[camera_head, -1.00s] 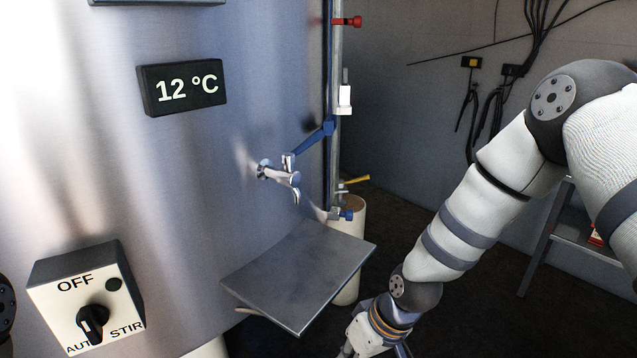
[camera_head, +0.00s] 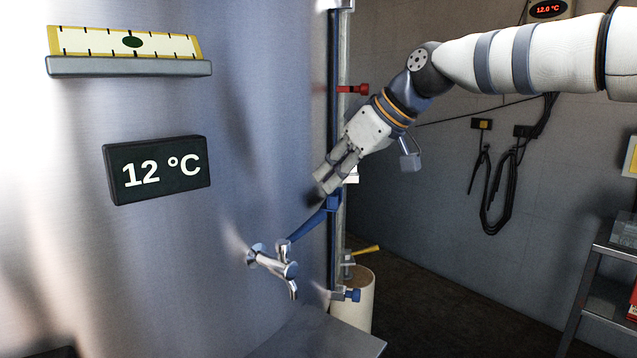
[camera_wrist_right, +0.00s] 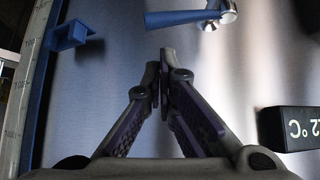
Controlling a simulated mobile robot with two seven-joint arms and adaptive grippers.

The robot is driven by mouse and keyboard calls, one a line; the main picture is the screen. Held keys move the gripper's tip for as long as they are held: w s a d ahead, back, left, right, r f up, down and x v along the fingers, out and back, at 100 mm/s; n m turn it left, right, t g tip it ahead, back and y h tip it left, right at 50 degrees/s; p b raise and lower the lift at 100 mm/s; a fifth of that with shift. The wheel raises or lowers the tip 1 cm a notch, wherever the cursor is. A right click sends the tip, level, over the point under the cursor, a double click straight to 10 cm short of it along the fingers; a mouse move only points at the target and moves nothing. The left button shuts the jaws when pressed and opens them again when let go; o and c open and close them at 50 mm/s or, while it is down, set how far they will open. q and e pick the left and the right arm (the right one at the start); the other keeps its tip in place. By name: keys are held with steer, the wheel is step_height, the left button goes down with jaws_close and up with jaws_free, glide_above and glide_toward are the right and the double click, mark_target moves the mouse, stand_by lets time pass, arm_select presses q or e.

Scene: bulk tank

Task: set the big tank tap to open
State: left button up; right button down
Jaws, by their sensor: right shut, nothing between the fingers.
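The big tank tap (camera_head: 272,262) is a chrome spout on the steel tank wall. Its blue lever (camera_head: 306,226) points right and slightly up, out to the side of the spout. The tap (camera_wrist_right: 222,12) and its lever (camera_wrist_right: 180,18) also show at the top of the right wrist view. My right gripper (camera_head: 324,182) is shut and empty, just above the lever's outer end in the head view. In the wrist view its fingertips (camera_wrist_right: 165,58) meet below the lever, apart from it. My left gripper is not in view.
A blue bracket (camera_head: 334,200) sits on the upright gauge strip behind the lever end. A steel shelf (camera_head: 325,338) juts out below the tap. A cream bucket (camera_head: 358,308) stands behind.

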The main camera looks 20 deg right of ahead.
mark_target(310, 225)
steer(key=x, duration=0.7)
steer(key=shift+f, duration=0.3)
steer(key=shift+w+a, duration=0.1)
